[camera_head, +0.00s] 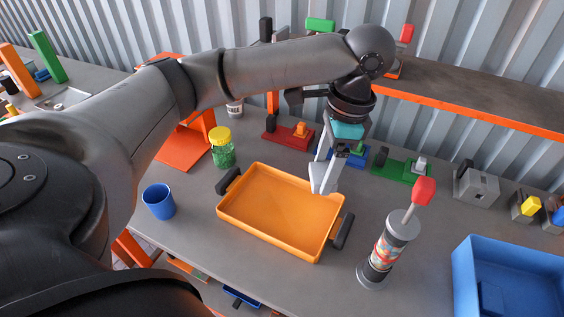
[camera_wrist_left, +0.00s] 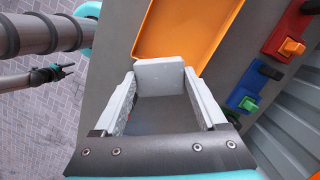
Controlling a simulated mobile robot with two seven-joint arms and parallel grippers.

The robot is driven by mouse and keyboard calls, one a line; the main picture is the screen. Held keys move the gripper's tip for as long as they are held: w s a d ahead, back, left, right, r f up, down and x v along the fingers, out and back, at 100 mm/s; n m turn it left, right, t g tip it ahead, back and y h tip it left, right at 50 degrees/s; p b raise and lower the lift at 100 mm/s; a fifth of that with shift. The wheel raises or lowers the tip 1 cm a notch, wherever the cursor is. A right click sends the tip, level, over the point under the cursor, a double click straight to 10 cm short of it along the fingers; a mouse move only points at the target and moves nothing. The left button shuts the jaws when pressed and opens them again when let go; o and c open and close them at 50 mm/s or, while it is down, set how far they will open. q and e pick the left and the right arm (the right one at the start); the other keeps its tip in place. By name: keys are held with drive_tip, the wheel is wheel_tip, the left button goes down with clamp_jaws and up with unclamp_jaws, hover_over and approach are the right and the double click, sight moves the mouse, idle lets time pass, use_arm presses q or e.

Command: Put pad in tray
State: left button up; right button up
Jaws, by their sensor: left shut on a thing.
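The pad (camera_head: 323,180), a light grey block, is held in my left gripper (camera_head: 331,174). In the left wrist view the pad (camera_wrist_left: 160,75) sits between the two grey fingertips. The orange tray (camera_head: 270,212) has dark handles and an empty floor. The pad appears over or beside the tray's far right edge in the head view; its exact height is unclear. The tray (camera_wrist_left: 185,28) also shows beyond the pad in the left wrist view. My right gripper (camera_wrist_left: 62,71) appears small at the left of that view, over the floor, its jaw state unclear.
A blue cup (camera_head: 159,202) and a green jar with a yellow lid (camera_head: 222,150) stand left of the tray. A striped cylinder with a red-topped handle (camera_head: 385,255) stands to its right. A blue bin (camera_head: 505,250) is at far right. Coloured blocks line the back.

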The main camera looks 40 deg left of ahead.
sight(312, 162)
use_arm(q)
drive_tip(key=a+m, duration=0.1)
drive_tip(key=a+m+p, duration=0.1)
drive_tip(key=w+r+m, duration=0.1)
drive_tip(key=m, duration=0.1)
drive_tip(key=shift+a+r+t, duration=0.1)
drive_tip(key=shift+a+t, duration=0.2)
drive_tip(key=shift+a, duration=0.1)
drive_tip(key=f+b, duration=0.1)
drive_tip(key=f, duration=0.5)
drive_tip(key=f+m+b, duration=0.1)
drive_tip(key=f, duration=0.6)
drive_tip(key=a+f+m+b, duration=0.1)
drive_tip(key=f, duration=0.5)
drive_tip(key=shift+w+a+f, duration=0.1)
drive_tip(key=shift+w+f, duration=0.1)
drive_tip(key=shift+f, duration=0.2)
use_arm(e)
drive_tip(key=shift+a+f, duration=0.45)
drive_tip(key=shift+f, duration=0.3)
use_arm(q)
drive_tip(key=shift+f, duration=0.1)
drive_tip(key=o, duration=1.3)
